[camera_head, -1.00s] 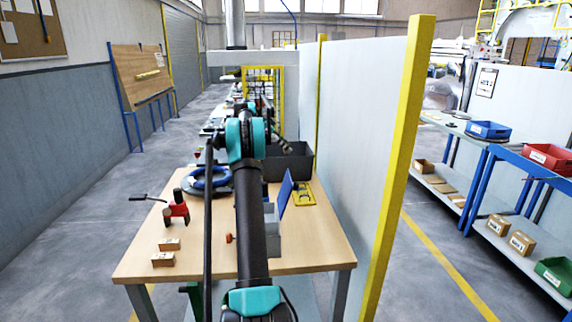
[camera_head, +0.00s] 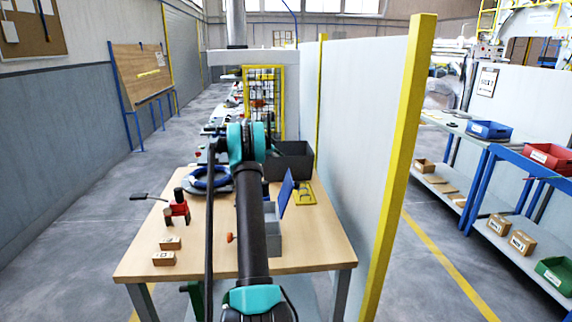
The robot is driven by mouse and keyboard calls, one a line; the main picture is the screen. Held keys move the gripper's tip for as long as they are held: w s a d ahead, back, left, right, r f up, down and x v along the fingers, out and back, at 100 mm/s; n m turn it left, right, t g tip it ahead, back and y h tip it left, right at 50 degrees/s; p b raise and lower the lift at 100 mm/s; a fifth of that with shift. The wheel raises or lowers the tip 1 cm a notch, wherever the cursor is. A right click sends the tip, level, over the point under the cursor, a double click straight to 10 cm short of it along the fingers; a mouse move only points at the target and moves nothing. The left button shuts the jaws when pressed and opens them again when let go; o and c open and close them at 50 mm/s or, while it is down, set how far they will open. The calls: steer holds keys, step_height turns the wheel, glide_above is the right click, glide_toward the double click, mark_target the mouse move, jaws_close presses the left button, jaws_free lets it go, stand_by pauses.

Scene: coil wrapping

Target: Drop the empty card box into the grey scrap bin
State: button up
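A dark grey open bin (camera_head: 294,160) stands at the back right of the wooden table, partly hidden behind my arm. Its inside bottom is not visible. Two small brown card boxes, one (camera_head: 170,243) behind the other (camera_head: 164,259), sit at the table's front left. I cannot tell whether either is empty. My arm reaches forward over the table. Small dark parts at its far end (camera_head: 213,131), left of the teal joint, seem to be my gripper. The fingers and anything in them cannot be made out.
The table (camera_head: 190,272) also holds a red and black tool (camera_head: 177,209), a blue coil (camera_head: 210,178), a grey container (camera_head: 272,238) with an upright blue panel (camera_head: 286,192), and a yellow item (camera_head: 305,194). A tall partition (camera_head: 365,130) borders the right. The left aisle is clear.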

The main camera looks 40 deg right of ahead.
steer(key=shift+f, duration=0.6)
steer(key=o, duration=0.8)
steer(key=shift+r, duration=0.2)
steer(key=v, duration=1.2)
steer(key=shift+r, duration=0.4)
steer(key=shift+a, duration=0.1)
